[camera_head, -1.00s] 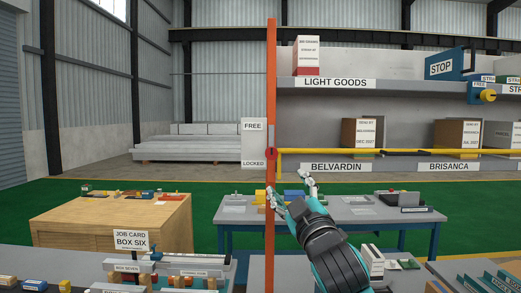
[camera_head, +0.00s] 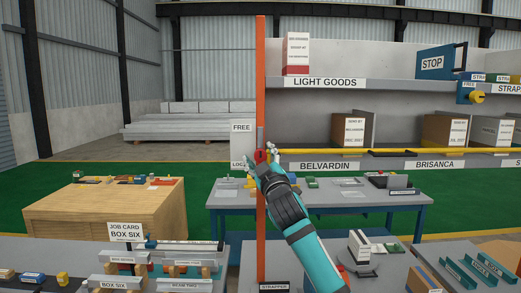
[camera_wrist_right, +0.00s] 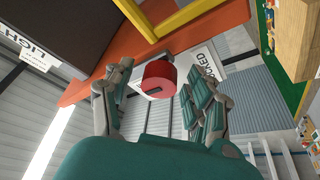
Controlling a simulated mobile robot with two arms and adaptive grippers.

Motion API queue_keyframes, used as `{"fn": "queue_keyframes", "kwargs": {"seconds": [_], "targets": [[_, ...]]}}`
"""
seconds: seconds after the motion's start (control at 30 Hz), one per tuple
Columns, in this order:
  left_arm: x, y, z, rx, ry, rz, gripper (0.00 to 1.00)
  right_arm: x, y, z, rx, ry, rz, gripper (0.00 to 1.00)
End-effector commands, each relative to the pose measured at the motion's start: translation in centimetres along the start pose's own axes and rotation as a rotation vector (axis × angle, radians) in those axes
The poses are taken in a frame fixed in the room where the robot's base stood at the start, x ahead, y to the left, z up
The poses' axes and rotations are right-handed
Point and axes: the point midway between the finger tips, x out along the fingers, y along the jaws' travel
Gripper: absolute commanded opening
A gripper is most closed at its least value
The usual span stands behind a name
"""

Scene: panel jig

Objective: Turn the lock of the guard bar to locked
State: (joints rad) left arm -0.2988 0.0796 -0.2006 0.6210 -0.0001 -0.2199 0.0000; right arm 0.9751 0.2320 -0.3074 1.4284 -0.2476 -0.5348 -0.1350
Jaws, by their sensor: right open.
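The lock of the guard bar is a red round knob (camera_head: 260,156) on an upright orange post (camera_head: 261,80). A white plate (camera_head: 241,138) beside it reads FREE above and LOCKED below, the lower word partly covered by my gripper. The yellow guard bar (camera_head: 400,152) runs right from the post. My right gripper (camera_head: 262,158) is open at the knob. In the right wrist view the red knob (camera_wrist_right: 158,79), with a dark slot in its face, sits between the open fingers (camera_wrist_right: 162,92), with gaps visible beside it. My left gripper is not in view.
A shelf unit (camera_head: 345,82) with boxes stands behind the bar. A grey table (camera_head: 330,203) and a wooden crate table (camera_head: 100,210) stand beyond. A nearer bench with labelled boxes (camera_head: 114,283) lies below.

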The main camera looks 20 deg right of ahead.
Motion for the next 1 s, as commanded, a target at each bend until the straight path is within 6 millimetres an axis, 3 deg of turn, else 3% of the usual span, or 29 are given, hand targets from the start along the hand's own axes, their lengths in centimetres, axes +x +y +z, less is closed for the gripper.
{"fn": "queue_keyframes", "kwargs": {"seconds": [0.37,0.8,1.0], "targets": [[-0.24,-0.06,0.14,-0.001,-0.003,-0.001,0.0,0.55,-0.02,0.02,0.001,0.001,0.0,0.57],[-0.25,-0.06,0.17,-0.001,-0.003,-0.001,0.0,0.53,-0.03,0.03,0.0,0.001,0.0,0.0],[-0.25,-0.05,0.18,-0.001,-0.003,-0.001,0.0,0.53,-0.04,0.03,0.0,0.0,-0.001,0.0]]}}
